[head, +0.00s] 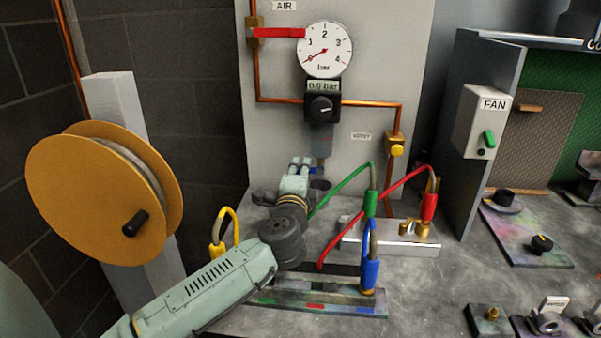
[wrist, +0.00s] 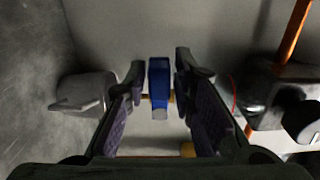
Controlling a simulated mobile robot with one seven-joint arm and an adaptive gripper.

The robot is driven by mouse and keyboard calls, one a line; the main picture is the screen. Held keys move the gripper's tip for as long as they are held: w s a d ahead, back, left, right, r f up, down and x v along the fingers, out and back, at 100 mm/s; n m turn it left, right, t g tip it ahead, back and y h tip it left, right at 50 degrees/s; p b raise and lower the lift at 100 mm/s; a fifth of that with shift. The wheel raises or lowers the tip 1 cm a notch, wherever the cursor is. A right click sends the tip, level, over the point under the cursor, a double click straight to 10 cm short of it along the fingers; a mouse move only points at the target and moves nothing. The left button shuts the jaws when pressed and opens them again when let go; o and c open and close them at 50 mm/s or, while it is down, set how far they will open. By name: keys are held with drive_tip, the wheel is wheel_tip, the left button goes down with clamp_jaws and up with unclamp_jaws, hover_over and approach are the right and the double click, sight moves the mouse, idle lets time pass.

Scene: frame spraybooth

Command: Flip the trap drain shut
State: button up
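The trap drain's blue lever (wrist: 158,80) stands in the middle of the wrist view, with a bit of brass beside it. In the head view a small patch of blue (head: 315,171) shows below the trap bowl (head: 322,138), mostly hidden by my arm. My gripper (wrist: 160,82) is open in the wrist view, its two dark fingers on either side of the blue lever. A gap shows between the lever and each finger. In the head view my fingers are hard to make out behind my wrist.
The gauge (head: 325,50) above points near 0, and the display (head: 323,86) reads 0.0 bar. Green and red hoses rise right of my arm near a metal block (head: 400,240). A yellow reel (head: 100,195) stands at left. Copper pipe (wrist: 296,32) runs at right in the wrist view.

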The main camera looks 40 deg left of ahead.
drive_tip(key=shift+s, duration=0.1)
drive_tip(key=v, duration=0.7)
drive_tip(key=shift+d, duration=0.15)
drive_tip(key=shift+s, duration=0.15)
